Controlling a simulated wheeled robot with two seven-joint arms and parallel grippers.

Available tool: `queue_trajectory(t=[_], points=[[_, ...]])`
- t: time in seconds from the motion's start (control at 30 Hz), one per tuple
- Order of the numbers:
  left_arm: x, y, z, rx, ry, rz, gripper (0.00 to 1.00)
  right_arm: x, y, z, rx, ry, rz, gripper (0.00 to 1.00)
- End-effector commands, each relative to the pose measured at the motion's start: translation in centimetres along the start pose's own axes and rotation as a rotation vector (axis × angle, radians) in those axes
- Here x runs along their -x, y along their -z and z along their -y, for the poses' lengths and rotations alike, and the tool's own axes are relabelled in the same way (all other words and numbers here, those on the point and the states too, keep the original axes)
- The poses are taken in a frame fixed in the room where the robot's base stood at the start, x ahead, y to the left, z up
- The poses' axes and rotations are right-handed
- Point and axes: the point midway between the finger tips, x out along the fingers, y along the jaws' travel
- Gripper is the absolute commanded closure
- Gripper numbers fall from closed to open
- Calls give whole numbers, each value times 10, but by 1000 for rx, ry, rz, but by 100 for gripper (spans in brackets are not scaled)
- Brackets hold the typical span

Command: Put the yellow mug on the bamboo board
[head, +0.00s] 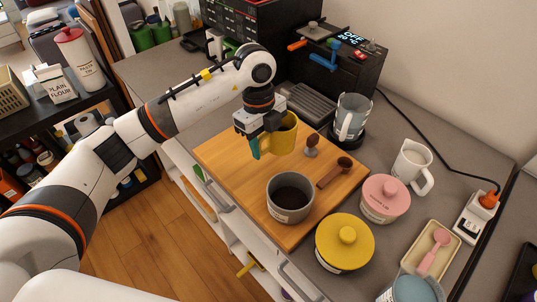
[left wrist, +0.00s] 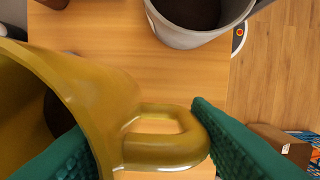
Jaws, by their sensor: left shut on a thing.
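The yellow mug (head: 282,137) is in my left gripper (head: 257,147), over the back part of the bamboo board (head: 225,158) in the head view. In the left wrist view the mug (left wrist: 110,85) fills the left side, with its handle between the green fingers of the gripper (left wrist: 150,150). The board (left wrist: 150,60) shows beneath it. The mug looks roughly upright. Whether its base touches the board cannot be told; the gripper hides part of it. My right gripper is not in view.
On the board are a grey pot with dark contents (head: 291,197), a brown scoop (head: 334,172) and a small tamper (head: 311,149). A yellow-lidded jar (head: 344,243), a pink-lidded jar (head: 386,199) and a white pitcher (head: 412,166) stand right of it. The board's left part is clear.

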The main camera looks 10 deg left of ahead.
Motion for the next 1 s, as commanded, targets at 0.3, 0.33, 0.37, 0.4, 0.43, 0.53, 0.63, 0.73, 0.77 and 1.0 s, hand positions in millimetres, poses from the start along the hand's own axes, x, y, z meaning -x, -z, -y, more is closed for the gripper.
queue_trajectory(t=[0.3, 0.33, 0.37, 0.4, 0.43, 0.53, 0.63, 0.73, 0.77, 1.0], points=[[-28, 3, 0, -2, 0, 1, 92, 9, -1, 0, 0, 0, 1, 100], [-32, 4, 0, -2, 0, 1, 92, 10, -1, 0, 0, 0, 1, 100], [-37, 4, 0, -1, 1, 1, 92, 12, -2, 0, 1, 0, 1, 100], [-43, 5, 0, -1, 1, 2, 92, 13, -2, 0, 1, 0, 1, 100], [-47, 5, 0, -1, 0, 2, 92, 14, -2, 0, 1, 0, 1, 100], [-54, 6, -1, -3, -3, 1, 92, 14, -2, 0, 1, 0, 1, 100], [-54, 6, -1, -4, -4, 0, 92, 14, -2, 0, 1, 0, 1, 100], [-54, 6, -1, -3, -4, 0, 92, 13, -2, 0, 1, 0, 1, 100], [-55, 6, -1, -3, -4, 0, 92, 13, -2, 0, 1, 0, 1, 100], [-57, 7, 0, -3, -1, 0, 33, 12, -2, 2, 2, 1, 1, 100]])
